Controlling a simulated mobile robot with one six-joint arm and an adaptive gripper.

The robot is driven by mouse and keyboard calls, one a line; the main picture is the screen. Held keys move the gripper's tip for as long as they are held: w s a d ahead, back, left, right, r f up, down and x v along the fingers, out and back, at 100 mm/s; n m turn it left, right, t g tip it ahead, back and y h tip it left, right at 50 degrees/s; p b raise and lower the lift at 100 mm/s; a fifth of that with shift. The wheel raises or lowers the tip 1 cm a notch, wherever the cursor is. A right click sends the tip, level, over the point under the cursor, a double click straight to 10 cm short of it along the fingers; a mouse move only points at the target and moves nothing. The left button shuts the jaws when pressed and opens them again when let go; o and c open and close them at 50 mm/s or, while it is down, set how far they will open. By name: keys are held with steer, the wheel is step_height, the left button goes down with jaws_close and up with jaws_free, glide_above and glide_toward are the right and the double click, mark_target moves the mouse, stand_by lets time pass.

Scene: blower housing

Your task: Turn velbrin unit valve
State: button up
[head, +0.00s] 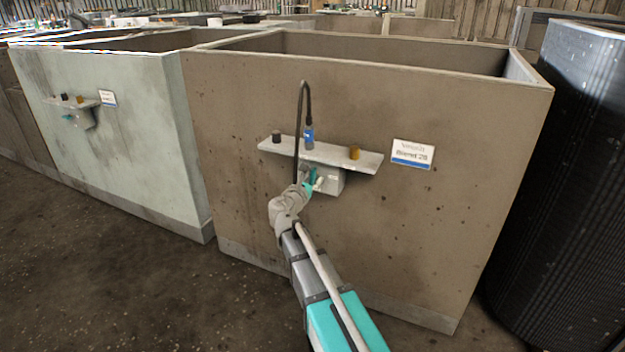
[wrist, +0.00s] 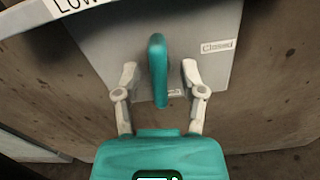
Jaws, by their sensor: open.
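The valve is a teal lever handle (wrist: 158,68) on the face of a grey box (wrist: 205,25), seen in the wrist view. The handle points down toward my gripper. My gripper (wrist: 160,72) is open, with one finger on each side of the handle and a visible gap on both sides. A "Closed" label (wrist: 217,46) is on the box to the right of the handle. A smaller label (wrist: 175,92) sits below it, too small to read. In the head view the box (head: 332,181) hangs under a shelf, and my wrist partly hides the handle.
A sign (head: 413,154) is to the right. A pale green tank (head: 130,130) stands left.

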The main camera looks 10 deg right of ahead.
steer(key=v, duration=1.2)
steer(key=shift+d, duration=0.15)
steer(key=s+d+f+m+g+y+p, duration=0.45)
steer(key=s+d+f+m+g, duration=0.65)
steer(key=m, duration=0.8)
steer(key=s+a+f+m+g+y+p, duration=0.1)
steer(key=s+a+m+g+y+p, duration=0.1)
steer(key=s+a+m+g+y, duration=0.4)
step_height(320, 180, up, 37)
steer(key=s+d+m+t+p, duration=0.1)
steer(key=s+m+t+p, duration=0.1)
steer(key=p, duration=3.5)
steer(key=shift+s+d, duration=0.25)
steer(key=shift+d, duration=0.1)
